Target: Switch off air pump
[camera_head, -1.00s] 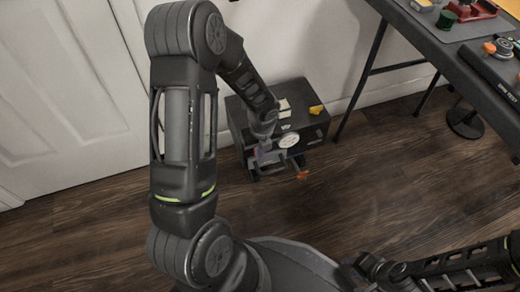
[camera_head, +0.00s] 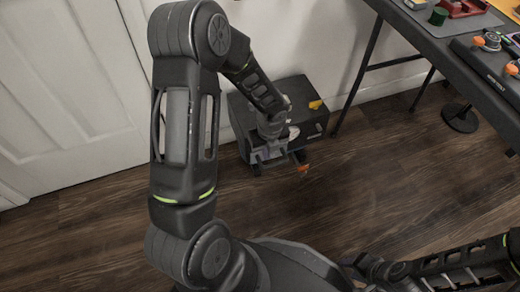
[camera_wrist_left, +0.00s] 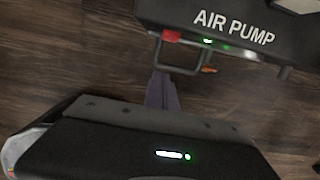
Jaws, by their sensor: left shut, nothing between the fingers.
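The air pump (camera_head: 308,115) is a dark box on the floor against the wall, with a yellow part on top and an orange part (camera_head: 303,168) low at its front. In the left wrist view, the pump (camera_wrist_left: 195,14) shows white "AIR PUMP" lettering, a red switch (camera_wrist_left: 171,37), a green light (camera_wrist_left: 208,41) and a metal bar frame below. My left gripper (camera_wrist_left: 162,82) is shut and empty, its fingertips just below the bar frame and red switch; contact cannot be told. In the head view, my left wrist hides part of the pump's front. My right gripper is not in view; only parts of its arm show.
A dark table (camera_head: 440,52) with coloured parts and devices stands at the right, its legs near the pump. A white panelled door (camera_head: 70,90) and wall are behind.

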